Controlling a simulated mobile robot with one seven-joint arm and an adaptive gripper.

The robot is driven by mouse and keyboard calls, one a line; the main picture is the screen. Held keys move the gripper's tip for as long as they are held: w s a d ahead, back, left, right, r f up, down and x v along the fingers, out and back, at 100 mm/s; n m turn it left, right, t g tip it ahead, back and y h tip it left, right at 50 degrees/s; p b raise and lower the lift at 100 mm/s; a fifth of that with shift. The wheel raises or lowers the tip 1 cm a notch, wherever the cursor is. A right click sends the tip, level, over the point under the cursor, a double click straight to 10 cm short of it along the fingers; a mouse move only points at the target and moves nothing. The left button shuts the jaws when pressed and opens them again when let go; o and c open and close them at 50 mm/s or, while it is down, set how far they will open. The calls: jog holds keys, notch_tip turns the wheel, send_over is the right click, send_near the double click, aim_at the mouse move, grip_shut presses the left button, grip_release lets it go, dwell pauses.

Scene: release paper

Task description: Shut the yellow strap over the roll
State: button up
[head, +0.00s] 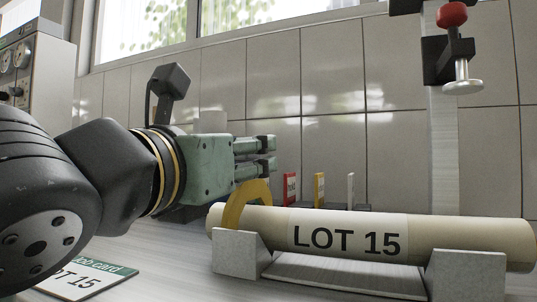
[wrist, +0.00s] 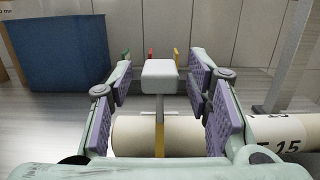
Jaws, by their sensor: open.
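The pale roll (head: 455,231), labelled LOT 15, lies in a grey cradle (head: 236,256); it also shows in the wrist view (wrist: 185,132). The yellow strap (head: 234,209) stands as a curved band at the roll's left end, its upper part rising to just below my gripper (head: 273,154). In the wrist view a short piece of the strap (wrist: 159,140) shows against the roll. My gripper is open, its purple-padded fingers apart. A pale block (wrist: 160,73) on a thin grey stem shows between them; I cannot tell whether it touches a finger.
Red (head: 290,189), yellow (head: 319,189) and white (head: 350,189) tags stand behind the roll. A metal post carries a red-knobbed clamp (head: 460,50) at right. A job card (head: 87,280) lies front left. A blue box (wrist: 60,50) stands left in the wrist view.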

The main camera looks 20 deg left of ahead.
notch_tip(320, 180, up, 10)
dwell(0.5)
jog(key=shift+s, duration=0.1)
dwell(0.4)
